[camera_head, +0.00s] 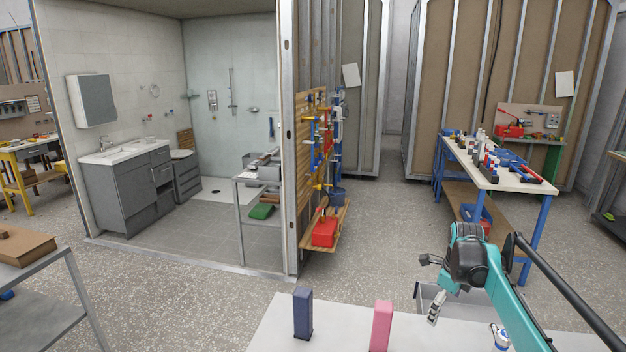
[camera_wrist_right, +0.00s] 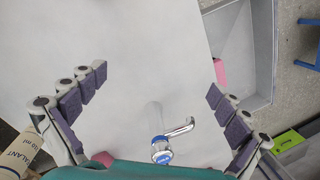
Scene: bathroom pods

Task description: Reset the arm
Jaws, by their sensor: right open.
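My right arm comes in from the right in the head view. Its right gripper (camera_head: 434,284) is open and empty above a white tabletop (camera_head: 262,335). In the right wrist view the two padded fingers (camera_wrist_right: 158,84) stand wide apart with nothing between their tips. A chrome tap with a blue ring (camera_wrist_right: 163,150) is on the tabletop below, between the finger bases in that picture and apart from the pads. It shows partly in the head view (camera_head: 500,336). My left gripper is not in view.
A dark blue block (camera_head: 303,313) and a pink block (camera_head: 381,325) stand upright on the tabletop. A grey tray (camera_wrist_right: 262,50) adjoins it. A sealant cartridge (camera_wrist_right: 22,153) is at the wrist view's left edge. A workbench (camera_head: 490,172) stands behind; open floor lies left of it.

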